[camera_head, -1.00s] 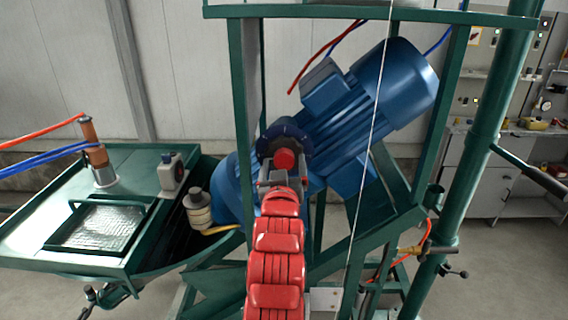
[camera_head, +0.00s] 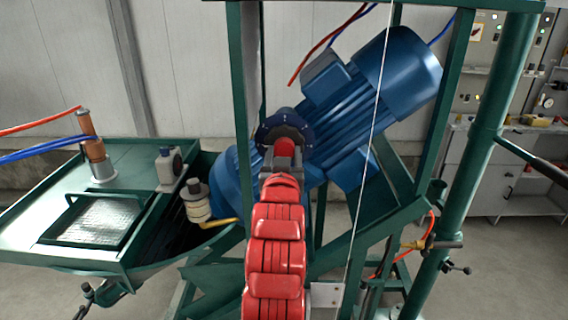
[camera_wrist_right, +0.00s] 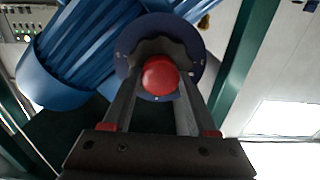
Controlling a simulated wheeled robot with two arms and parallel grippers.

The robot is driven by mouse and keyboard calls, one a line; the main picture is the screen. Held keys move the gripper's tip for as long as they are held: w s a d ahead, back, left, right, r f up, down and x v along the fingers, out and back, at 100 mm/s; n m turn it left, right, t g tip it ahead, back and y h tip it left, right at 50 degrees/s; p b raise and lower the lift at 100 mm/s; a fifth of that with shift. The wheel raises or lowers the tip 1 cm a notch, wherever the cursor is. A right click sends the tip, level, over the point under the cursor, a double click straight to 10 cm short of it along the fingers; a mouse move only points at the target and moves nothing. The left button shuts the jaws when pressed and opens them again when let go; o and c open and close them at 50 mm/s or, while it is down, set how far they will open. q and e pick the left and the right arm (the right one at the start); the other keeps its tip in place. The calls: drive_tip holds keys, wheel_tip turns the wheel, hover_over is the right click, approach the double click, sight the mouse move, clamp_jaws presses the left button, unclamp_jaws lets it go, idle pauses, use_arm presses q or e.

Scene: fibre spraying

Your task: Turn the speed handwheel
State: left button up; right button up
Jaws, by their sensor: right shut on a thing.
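The speed handwheel has a dark blue round dial (camera_head: 272,130) and a red knob at its middle. It sits on the front of the blue motor unit (camera_head: 345,105). My right gripper (camera_head: 284,153) reaches up to it from below and is shut on the red knob. In the right wrist view the two fingers (camera_wrist_right: 158,85) lie on either side of the red knob (camera_wrist_right: 160,76), with the blue dial (camera_wrist_right: 201,62) behind them. In the head view my red arm and gripper hide the dial's lower part. My left gripper is not in view.
Green frame posts (camera_head: 245,80) stand close on both sides of the motor. A thin cable (camera_head: 366,170) runs down in front of it. A green table (camera_head: 125,165) with a wire-mesh tray is at the left. A thick green pole (camera_head: 480,150) stands at the right.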

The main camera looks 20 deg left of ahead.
drive_tip(key=m+b, duration=0.1)
drive_tip(key=b, duration=0.1)
drive_tip(key=m+b, duration=0.2)
drive_tip(key=shift+f, duration=0.25)
drive_tip(key=m+b, duration=0.2)
drive_tip(key=m, duration=0.1)
drive_tip(key=shift+r, duration=0.1)
drive_tip(key=shift+r+m+b, duration=0.1)
drive_tip(key=shift+m+b, duration=0.45)
drive_tip(key=shift+m, duration=0.25)
drive_tip(key=o, duration=1.4)
drive_tip(key=b+v, duration=0.3)
drive_tip(key=v, duration=1.4)
drive_tip(key=shift+s+d+r, duration=0.1)
drive_tip(key=shift+s, duration=0.15)
